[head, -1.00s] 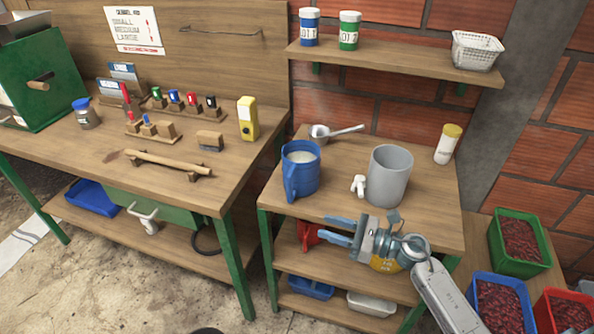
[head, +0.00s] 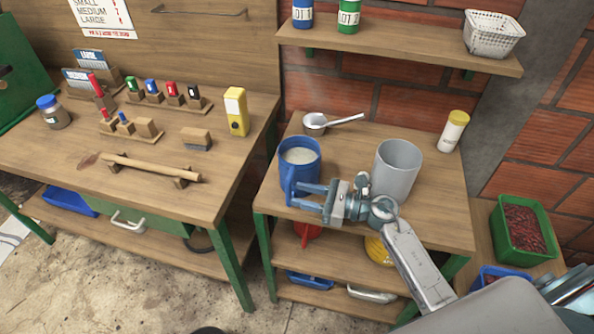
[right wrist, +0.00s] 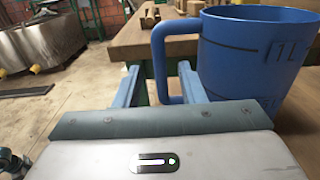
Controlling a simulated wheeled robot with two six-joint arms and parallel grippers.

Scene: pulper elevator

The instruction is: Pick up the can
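A blue measuring jug (head: 300,172) with pale contents stands upright on the right bench, its handle facing front-left. It also fills the upper right of the right wrist view (right wrist: 245,50). A grey can-shaped mug (head: 398,172) stands to its right, its handle side now hidden behind my gripper. My right gripper (head: 297,196) is at the jug's front, fingers pointing left. In the right wrist view the right gripper (right wrist: 160,82) is open, with the jug's handle showing between its blue fingers. I cannot tell whether they touch it. My left gripper is out of view.
A metal ladle (head: 318,122) lies behind the jug, and a yellow-capped shaker (head: 453,132) stands at the back right. A shelf (head: 400,40) hangs above. The long workbench (head: 90,180) is to the left. A green crate of red berries (head: 522,235) is at right.

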